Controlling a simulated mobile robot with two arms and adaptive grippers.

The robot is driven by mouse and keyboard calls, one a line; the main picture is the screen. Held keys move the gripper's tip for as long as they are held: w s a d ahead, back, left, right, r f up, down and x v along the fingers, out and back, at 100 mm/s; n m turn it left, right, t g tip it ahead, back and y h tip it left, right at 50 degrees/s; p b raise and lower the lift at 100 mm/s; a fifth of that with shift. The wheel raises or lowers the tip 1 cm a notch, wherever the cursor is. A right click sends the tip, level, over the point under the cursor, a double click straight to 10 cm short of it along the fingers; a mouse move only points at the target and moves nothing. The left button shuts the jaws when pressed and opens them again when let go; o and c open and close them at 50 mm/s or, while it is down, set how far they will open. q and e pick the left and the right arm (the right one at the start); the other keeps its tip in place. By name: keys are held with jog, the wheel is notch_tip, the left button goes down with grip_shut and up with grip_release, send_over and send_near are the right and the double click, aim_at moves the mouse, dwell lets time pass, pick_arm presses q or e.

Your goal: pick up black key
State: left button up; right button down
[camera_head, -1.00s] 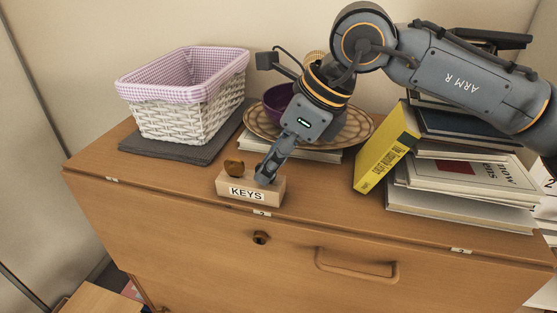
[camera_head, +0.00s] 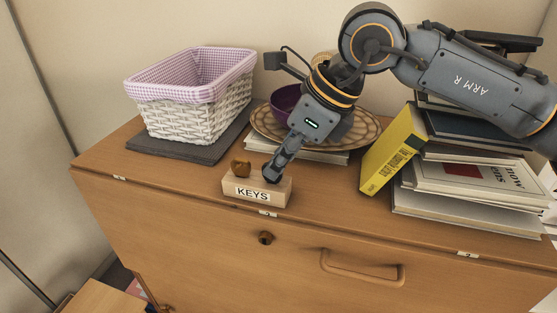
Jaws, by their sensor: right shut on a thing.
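A small wooden block labelled KEYS (camera_head: 253,194) stands on the wooden bureau top near its front edge. A brown key (camera_head: 240,168) sticks up from the left part of the block. My right gripper (camera_head: 271,176) comes down from the upper right and is shut at the right part of the block. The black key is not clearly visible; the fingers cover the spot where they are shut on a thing. My left gripper is not in view.
A white wicker basket (camera_head: 191,121) stands on a dark mat (camera_head: 187,152) at the left. A woven plate (camera_head: 352,137) with a purple bowl (camera_head: 284,101) lies behind the gripper. A yellow book (camera_head: 391,152) and stacked books (camera_head: 466,209) stand at the right. The bureau front has a lock (camera_head: 265,238).

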jog(key=shift+r+p, duration=1.35)
jog(key=shift+r, duration=1.6)
jog(key=shift+f, duration=0.1)
